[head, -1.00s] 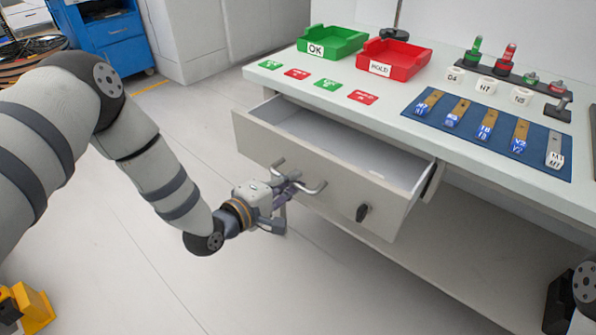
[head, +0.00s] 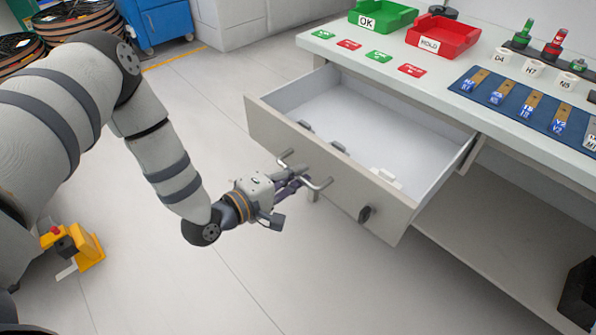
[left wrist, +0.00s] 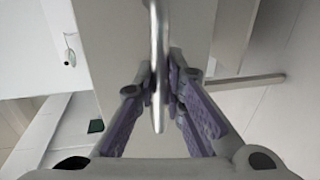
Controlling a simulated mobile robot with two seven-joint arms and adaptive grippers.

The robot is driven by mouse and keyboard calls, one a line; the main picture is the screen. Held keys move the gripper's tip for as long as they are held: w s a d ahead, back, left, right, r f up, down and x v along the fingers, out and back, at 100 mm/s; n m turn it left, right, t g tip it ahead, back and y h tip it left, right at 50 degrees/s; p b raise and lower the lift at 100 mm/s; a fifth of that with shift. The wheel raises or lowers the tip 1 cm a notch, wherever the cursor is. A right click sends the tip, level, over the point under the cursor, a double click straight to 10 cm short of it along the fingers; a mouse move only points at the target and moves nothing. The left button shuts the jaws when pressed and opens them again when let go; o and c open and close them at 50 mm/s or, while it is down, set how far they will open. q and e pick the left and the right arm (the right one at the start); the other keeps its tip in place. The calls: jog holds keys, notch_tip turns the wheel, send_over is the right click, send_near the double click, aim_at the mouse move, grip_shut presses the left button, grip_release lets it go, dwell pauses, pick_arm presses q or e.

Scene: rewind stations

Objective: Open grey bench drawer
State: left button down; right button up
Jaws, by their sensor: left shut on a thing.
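The grey bench drawer (head: 262,124) is pulled well out from under the bench top in the head view. Its inside shows, with two small dark pieces by the front wall and a small white piece (head: 386,177) farther right. A metal bar handle (head: 318,184) is on the drawer front. My left gripper (head: 292,178) is shut on this handle. In the left wrist view the purple-padded fingers (left wrist: 160,90) close on both sides of the bar handle (left wrist: 158,50). A dark knob or latch (head: 369,213) sits on the front, right of the handle. My right gripper is not in view.
On the bench top (head: 445,75) stand a green OK tray (head: 385,17), a red HOLD tray (head: 443,36) and a blue mat (head: 508,106) with labelled pieces. A yellow object (head: 88,246) stands on the floor at left. The floor before the drawer is clear.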

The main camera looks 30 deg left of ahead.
pick_arm(q)
jog(key=c, duration=1.7)
grip_release()
jog(key=shift+o, duration=0.2)
jog(key=shift+s, duration=0.1)
jog(key=v, duration=1.2)
jog(key=s+d+f+m+g+y+p, duration=0.1)
jog(key=s+d+f+m+g, duration=0.2)
jog(key=s+f+m+g, duration=0.25)
jog(key=s+d+f+m+g+y+p, duration=0.1)
jog(key=s+d+f+m+g, duration=0.2)
jog(key=s+f+g, duration=0.45)
jog(key=s+a+m+g+y, duration=0.1)
jog(key=s+m+g, duration=0.1)
jog(key=s, duration=0.6)
jog(key=s+a+r+m+g+y, duration=0.1)
jog(key=s+a+m+g+y, duration=0.1)
jog(key=s, duration=0.7)
jog(key=shift+r+m+p, duration=0.25)
jog(key=shift+m+p, duration=0.15)
jog(key=shift+m, duration=0.15)
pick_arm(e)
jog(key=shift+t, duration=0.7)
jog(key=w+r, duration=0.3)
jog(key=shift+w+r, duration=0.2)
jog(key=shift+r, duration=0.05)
